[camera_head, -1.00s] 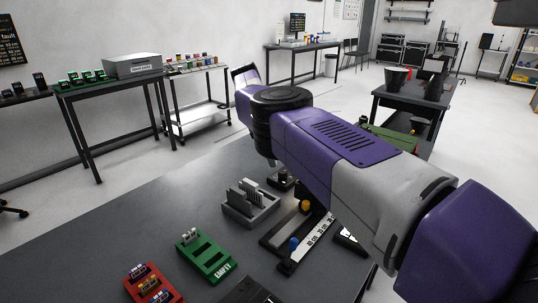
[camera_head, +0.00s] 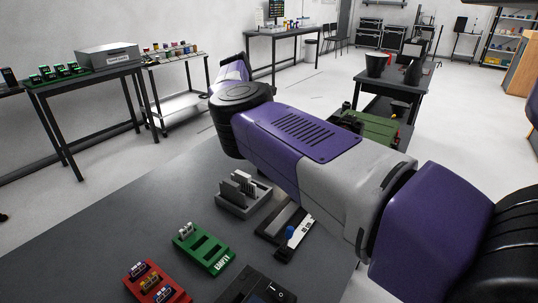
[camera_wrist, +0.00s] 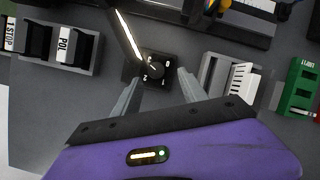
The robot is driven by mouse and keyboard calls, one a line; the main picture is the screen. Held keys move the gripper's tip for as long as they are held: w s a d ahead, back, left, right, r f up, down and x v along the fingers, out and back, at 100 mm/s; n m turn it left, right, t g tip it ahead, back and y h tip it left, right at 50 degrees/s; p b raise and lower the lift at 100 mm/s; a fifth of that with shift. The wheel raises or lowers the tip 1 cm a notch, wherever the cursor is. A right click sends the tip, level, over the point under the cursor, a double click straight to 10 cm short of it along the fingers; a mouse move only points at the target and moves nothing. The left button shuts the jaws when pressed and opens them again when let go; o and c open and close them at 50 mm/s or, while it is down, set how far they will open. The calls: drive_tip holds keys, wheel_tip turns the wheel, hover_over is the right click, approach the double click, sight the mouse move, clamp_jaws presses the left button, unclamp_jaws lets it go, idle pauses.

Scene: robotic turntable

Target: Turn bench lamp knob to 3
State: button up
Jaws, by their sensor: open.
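The bench lamp knob (camera_wrist: 156,69) is a small dark dial on a black square base with white digits around it, in the middle of the wrist view. A thin glowing lamp bar (camera_wrist: 128,34) rises beside it at the upper left. The digit the knob points to is too small to tell. My gripper (camera_wrist: 158,78) is open, its two grey fingers spread left and right of the knob base, with nothing held; I cannot tell whether they touch it. In the head view the knob is hidden behind my arm.
A grey slotted holder (camera_head: 238,207), a green tray (camera_head: 190,246), a red tray (camera_head: 133,285) and a slider with a blue knob (camera_head: 289,231) lie on the dark bench. A black switch box (camera_head: 240,285) is near the front. The bench's left part is clear.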

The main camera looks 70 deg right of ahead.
drive_tip(key=shift+s+a+f+n+b, duration=0.15)
drive_tip(key=shift+s+f+n+b, duration=0.25)
drive_tip(key=shift+f+n, duration=0.35)
drive_tip(key=shift+s+a+f+n+t+b, duration=0.1)
drive_tip(key=shift+s+f+n+t+b, duration=0.15)
drive_tip(key=shift+n, duration=0.4)
drive_tip(key=shift+s+a+f+n+t+b, duration=0.1)
drive_tip(key=shift+s+f+n+t+b, duration=0.1)
drive_tip(key=shift+s+n, duration=0.3)
drive_tip(key=shift+s+a+n+t+h+b, duration=0.1)
drive_tip(key=shift+n+t+h+b, duration=0.25)
drive_tip(key=shift+n, duration=0.85)
drive_tip(key=shift+s+a+r+n+h+b, duration=0.1)
drive_tip(key=shift+n+h+b, duration=0.25)
drive_tip(key=shift+n, duration=0.35)
drive_tip(key=n, duration=0.1)
drive_tip(key=r+n+t+h+b, duration=0.1)
drive_tip(key=n, duration=0.1)
drive_tip(key=shift+a, duration=0.3)
drive_tip(key=shift+w+d+f+n+t+h+b, duration=0.1)
drive_tip(key=shift+d+f+n+t+h+b, duration=0.2)
drive_tip(key=shift+f+n, duration=0.45)
drive_tip(key=shift+w+d+f+n+t+h+b, duration=0.15)
drive_tip(key=shift+f+n+t+h+b, duration=0.25)
drive_tip(key=shift+n, duration=0.6)
drive_tip(key=shift+s+d+f+n+t+h+b, duration=0.1)
drive_tip(key=shift+d+f+n+t+h+b, duration=0.25)
drive_tip(key=shift+f+n, duration=0.45)
drive_tip(key=shift+a+r, duration=0.1)
